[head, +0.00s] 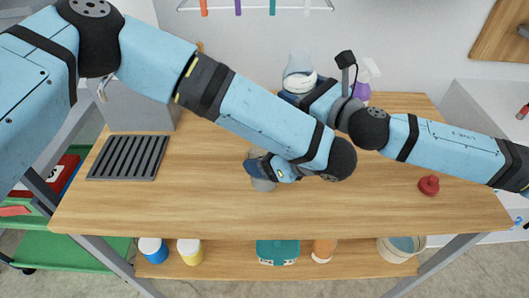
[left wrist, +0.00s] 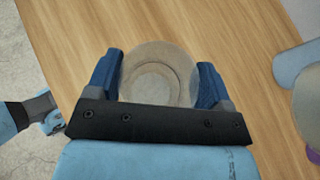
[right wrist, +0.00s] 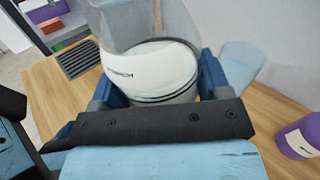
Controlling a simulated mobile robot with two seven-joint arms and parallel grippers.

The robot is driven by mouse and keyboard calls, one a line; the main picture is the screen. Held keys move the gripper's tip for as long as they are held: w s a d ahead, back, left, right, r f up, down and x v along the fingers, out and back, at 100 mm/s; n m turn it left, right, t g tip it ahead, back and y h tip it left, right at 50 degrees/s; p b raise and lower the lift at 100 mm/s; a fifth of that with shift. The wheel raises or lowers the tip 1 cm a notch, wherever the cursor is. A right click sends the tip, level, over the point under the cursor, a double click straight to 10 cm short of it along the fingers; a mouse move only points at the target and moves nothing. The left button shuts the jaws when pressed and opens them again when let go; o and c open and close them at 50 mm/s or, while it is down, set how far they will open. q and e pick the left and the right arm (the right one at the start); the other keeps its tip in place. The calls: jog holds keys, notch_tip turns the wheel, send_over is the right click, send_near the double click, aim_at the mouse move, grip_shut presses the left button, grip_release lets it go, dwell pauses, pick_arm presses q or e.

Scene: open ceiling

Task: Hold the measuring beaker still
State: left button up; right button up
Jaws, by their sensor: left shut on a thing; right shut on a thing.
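A clear, greyish round beaker (left wrist: 158,72), which I take to be the measuring beaker, stands on the wooden table between the fingers of my left gripper (left wrist: 160,75). In the head view the beaker (head: 263,185) shows near the table's middle, partly hidden by my left gripper (head: 268,170), which is shut on it. My right gripper (right wrist: 160,75) is shut on a white container with a dark line and a clear upper part (right wrist: 150,72). In the head view this container (head: 299,66) is at the table's back, by my right gripper (head: 305,88).
A purple bottle (right wrist: 302,137) stands near the white container. A dark slotted rack (head: 128,158) lies at the table's left, and a small red object (head: 429,185) at its right. The front of the table (head: 330,215) is clear. My arms cross close together above the table.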

aim_at(298, 72)
jog(key=shift+s+a+r+n, duration=0.15)
jog(key=shift+r+n, duration=0.85)
jog(key=shift+n, duration=0.2)
jog(key=shift+s+a+n, duration=0.15)
jog(key=shift+s+n, duration=0.05)
jog(key=shift+n, duration=0.8)
jog(key=shift+s+a+r+n, duration=0.15)
jog(key=shift+r+n, duration=0.5)
jog(key=shift+n, duration=0.15)
jog(key=shift+f+n, duration=0.1)
jog(key=shift+n, duration=0.5)
jog(key=shift+n, duration=0.3)
jog(key=shift+w+d+f+n+y, duration=0.15)
jog(key=shift+f+n, duration=0.35)
jog(key=shift+n, duration=0.05)
jog(key=shift+w+d+f+n+y, duration=0.1)
jog(key=shift+w+f+n, duration=0.05)
jog(key=shift+f+n, duration=0.45)
jog(key=shift+w+d+f+n+y, duration=0.15)
jog(key=shift+f+n, duration=0.3)
jog(key=shift+n, duration=0.1)
jog(key=shift+w+d+r+n, duration=0.1)
jog(key=shift+r+n, duration=0.55)
jog(key=shift+n, duration=0.25)
jog(key=shift+s+a+r+n, duration=0.2)
jog(key=shift+r+n, duration=0.4)
jog(key=shift+r, duration=0.2)
jog(key=shift+s+a+r+n, duration=0.15)
jog(key=shift+r+n, duration=0.45)
jog(key=shift+r, duration=0.2)
